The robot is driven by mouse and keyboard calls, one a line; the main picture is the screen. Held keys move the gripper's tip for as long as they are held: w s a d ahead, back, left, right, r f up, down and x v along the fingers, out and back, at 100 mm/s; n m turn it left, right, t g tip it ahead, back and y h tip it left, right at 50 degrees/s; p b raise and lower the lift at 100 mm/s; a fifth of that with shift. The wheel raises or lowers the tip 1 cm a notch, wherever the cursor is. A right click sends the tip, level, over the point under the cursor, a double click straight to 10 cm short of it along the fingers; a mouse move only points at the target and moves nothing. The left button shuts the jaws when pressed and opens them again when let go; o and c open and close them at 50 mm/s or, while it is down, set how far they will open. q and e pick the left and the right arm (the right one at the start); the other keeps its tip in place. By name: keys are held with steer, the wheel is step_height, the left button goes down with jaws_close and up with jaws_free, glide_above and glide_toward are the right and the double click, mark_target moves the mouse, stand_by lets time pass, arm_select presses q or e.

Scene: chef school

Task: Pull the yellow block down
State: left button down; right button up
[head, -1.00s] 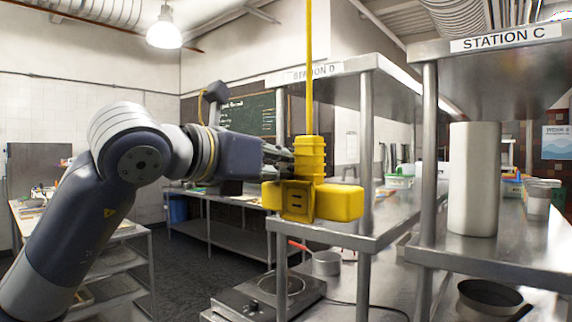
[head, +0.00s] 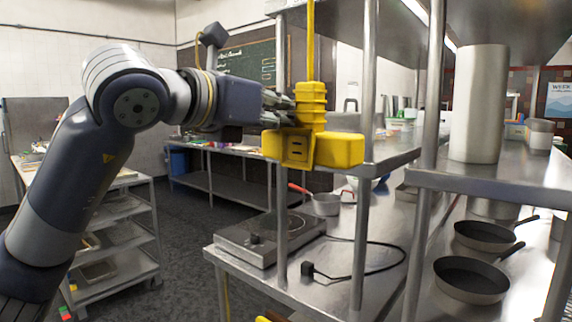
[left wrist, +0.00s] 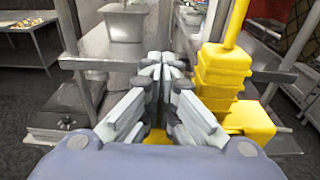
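The yellow block (head: 337,149) is a hanging outlet box with a ribbed upper part and a slotted face, on a yellow vertical cord or pole (head: 310,45). It hangs in front of the metal shelving. My left gripper (head: 284,106) is beside its ribbed part, on the left in the head view. In the left wrist view, the fingers (left wrist: 165,65) come together at the tips with nothing visible between them. The block (left wrist: 222,75) stands just right of them there. Whether a finger touches it is unclear. My right gripper is not in view.
Below the block, a hot plate (head: 265,238) and a saucepan (head: 326,203) stand on a metal counter. Metal posts (head: 365,150) rise close behind and to the right. Two frying pans (head: 471,279) sit at the right. A shelved cart (head: 117,236) stands at the left, with open floor between.

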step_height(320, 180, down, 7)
steer(key=b, duration=0.6)
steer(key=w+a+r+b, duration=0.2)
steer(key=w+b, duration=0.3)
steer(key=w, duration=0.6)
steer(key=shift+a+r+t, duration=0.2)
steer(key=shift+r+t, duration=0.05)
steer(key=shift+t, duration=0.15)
